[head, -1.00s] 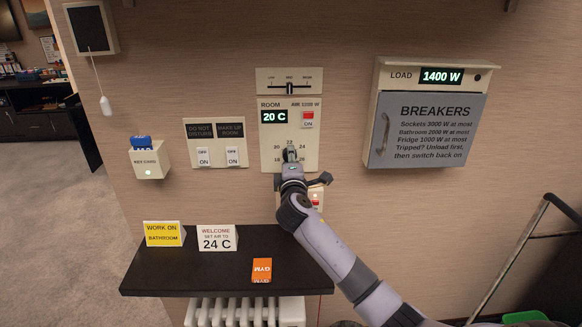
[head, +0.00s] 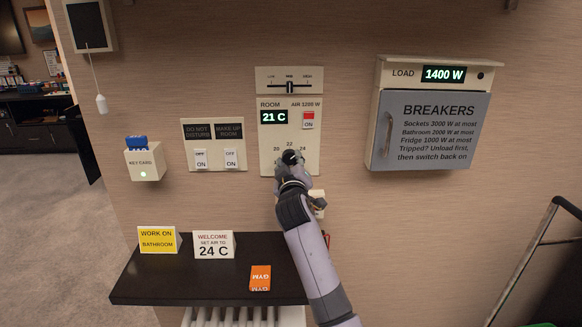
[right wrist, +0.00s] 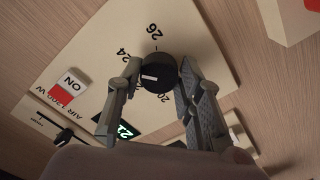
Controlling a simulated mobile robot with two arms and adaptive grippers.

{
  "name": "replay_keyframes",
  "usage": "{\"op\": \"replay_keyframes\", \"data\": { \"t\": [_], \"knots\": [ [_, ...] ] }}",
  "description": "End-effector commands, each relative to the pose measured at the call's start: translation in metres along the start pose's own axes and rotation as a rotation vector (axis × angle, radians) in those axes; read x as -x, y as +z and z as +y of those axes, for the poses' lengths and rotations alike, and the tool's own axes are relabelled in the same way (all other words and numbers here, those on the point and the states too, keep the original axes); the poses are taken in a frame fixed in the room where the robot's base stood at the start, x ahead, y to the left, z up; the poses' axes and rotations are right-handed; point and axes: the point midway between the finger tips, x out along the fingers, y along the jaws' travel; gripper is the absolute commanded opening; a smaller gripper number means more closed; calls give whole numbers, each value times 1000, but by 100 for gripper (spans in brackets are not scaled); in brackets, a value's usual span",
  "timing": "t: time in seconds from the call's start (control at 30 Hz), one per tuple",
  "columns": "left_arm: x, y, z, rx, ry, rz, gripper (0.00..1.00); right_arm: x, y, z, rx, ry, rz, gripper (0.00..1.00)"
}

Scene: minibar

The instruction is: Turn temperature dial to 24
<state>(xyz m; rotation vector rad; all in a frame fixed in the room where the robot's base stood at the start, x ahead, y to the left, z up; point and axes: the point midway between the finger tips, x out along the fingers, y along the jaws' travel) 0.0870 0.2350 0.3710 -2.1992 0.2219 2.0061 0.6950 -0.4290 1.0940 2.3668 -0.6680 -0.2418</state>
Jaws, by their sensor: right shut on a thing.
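The room thermostat panel (head: 308,131) is on the wall, and its green display (head: 274,117) reads 21 C. The black temperature dial (right wrist: 157,73) has a white mark and sits between my right gripper's fingers in the right wrist view. Numbers 24 and 26 show on the panel around it. My right gripper (head: 290,158) is shut on the dial and covers most of it in the head view. The gripper also shows in the right wrist view (right wrist: 155,88). A welcome card (head: 213,245) on the shelf reads "set air to 24 C". My left gripper is out of view.
The red-and-white air switch (head: 308,119) reads ON above the dial. A slider (head: 289,87) is above the panel. Two sign switches (head: 214,145) and the key card holder (head: 145,163) are to the left. The breaker box (head: 429,130) is to the right, its load reading 1400 W.

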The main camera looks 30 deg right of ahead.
Motion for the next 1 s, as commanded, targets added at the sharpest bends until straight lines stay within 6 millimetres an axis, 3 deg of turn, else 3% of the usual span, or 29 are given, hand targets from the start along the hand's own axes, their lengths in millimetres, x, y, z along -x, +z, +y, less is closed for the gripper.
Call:
{"op": "replay_keyframes", "data": {
  "t": [0.4, 0.9, 0.93, 1.0],
  "knots": [
    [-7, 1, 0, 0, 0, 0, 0, 0, 2, -3, -161, -4, -4, 6],
    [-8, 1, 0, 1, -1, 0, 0, 0, 2, -3, -174, -4, -5, 6],
    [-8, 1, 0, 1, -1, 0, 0, 0, 2, -3, -174, -4, -5, 35],
    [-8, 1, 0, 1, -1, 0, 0, 0, 2, -3, -174, -3, -5, 40]
  ]
}}
